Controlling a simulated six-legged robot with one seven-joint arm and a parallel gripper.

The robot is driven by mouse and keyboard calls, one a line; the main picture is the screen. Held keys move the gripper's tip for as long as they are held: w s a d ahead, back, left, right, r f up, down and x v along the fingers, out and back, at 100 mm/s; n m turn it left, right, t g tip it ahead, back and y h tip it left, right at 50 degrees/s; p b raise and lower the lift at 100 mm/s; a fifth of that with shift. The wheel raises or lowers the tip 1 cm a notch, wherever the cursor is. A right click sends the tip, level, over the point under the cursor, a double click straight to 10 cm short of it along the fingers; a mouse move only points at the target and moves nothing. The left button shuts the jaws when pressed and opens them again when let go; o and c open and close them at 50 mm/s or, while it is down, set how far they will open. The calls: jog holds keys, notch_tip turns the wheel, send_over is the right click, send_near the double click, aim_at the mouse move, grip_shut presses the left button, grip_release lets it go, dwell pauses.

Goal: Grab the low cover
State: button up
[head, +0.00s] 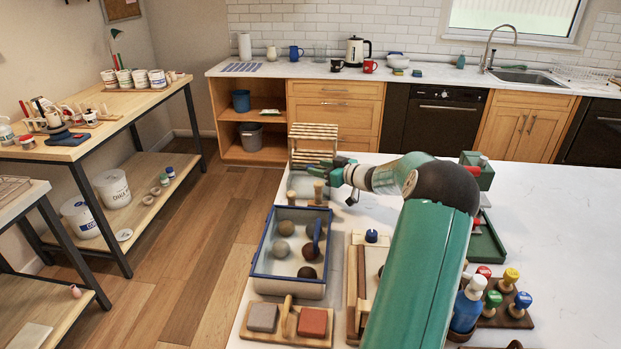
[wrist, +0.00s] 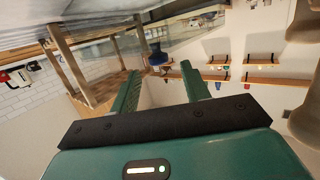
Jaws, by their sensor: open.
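I cannot tell for sure which thing is the low cover. A flat wooden piece with a blue knob (head: 371,237) lies on the white worktop, partly hidden by my arm. A green tray-like piece (head: 489,246) with a red knob lies right of my arm, and a green box (head: 478,178) with a pale-and-red knob stands behind it. My gripper (head: 326,172) is at the left rear of the worktop, away from these pieces. In the wrist view my gripper (wrist: 160,73) has its two green fingers apart with nothing held between them.
A blue-rimmed bin (head: 257,262) with several balls stands at the worktop's left edge. A wooden slatted rack (head: 314,131) is behind my gripper. A blue bottle (head: 467,309) and several coloured knobs stand right of my arm. The worktop's right side (head: 570,240) is clear.

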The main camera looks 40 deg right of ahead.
aim_at(311, 166)
jog(key=x, duration=0.5)
jog(key=shift+f, duration=0.25)
jog(key=shift+s, duration=0.1)
grip_shut()
jog(key=shift+r, duration=0.15)
